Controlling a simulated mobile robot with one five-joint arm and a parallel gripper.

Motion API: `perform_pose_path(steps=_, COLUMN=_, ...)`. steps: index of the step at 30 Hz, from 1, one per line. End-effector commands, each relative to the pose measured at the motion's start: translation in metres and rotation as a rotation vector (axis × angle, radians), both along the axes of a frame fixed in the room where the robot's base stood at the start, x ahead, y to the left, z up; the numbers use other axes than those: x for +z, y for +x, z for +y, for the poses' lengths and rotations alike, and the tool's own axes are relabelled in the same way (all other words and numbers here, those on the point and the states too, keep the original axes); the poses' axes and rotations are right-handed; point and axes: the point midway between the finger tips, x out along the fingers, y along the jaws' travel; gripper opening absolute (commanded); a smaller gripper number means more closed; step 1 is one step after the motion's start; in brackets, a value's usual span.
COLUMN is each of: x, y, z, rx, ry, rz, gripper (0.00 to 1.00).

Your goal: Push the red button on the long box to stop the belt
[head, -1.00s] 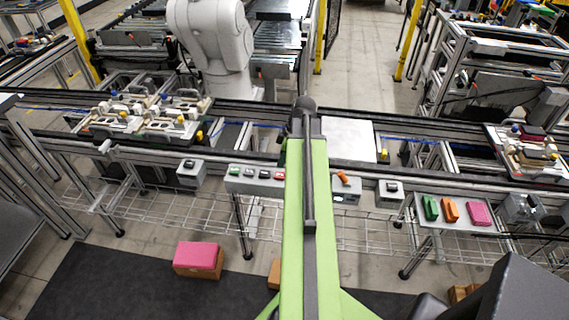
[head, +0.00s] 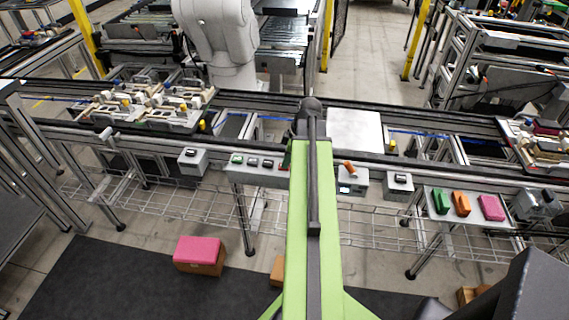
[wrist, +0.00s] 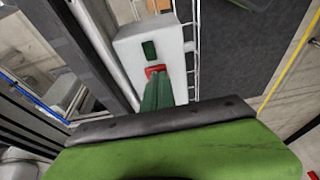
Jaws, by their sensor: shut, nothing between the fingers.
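The long grey box (head: 257,172) is fixed on the near side of the belt frame, with a row of buttons on top. Its right end is behind my arm in the head view. In the wrist view the box (wrist: 165,45) shows a red button (wrist: 155,70) and a dark green rectangle beyond it. My gripper (wrist: 156,80) is shut and empty. Its green fingertips are right at the red button and overlap its edge in the picture. I cannot tell whether they touch it. In the head view my arm hides most of the red button.
A smaller box with a button (head: 192,162) stands to the left. A box with an orange-topped switch (head: 352,182) and another button box (head: 398,185) are to the right. A tray with coloured blocks (head: 475,222) is further right. The belt (head: 350,107) runs behind.

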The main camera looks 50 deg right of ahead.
Motion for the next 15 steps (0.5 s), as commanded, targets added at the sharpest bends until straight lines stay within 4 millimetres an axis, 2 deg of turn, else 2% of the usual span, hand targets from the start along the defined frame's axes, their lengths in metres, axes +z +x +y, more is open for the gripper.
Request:
perform_pose_path(steps=3, x=-0.005, y=0.000, z=0.001, rx=0.004, ry=-0.003, rz=0.005, gripper=0.00)
perform_pose_path(steps=8, x=0.001, y=0.000, z=0.001, rx=0.005, ry=-0.004, rz=0.004, gripper=0.00)
perform_pose_path(steps=11, x=0.013, y=0.000, z=0.002, rx=0.006, ry=-0.004, rz=0.003, gripper=0.00)
perform_pose_path(steps=15, x=0.039, y=-0.002, z=0.004, rx=0.006, ry=-0.003, rz=0.002, gripper=0.00)
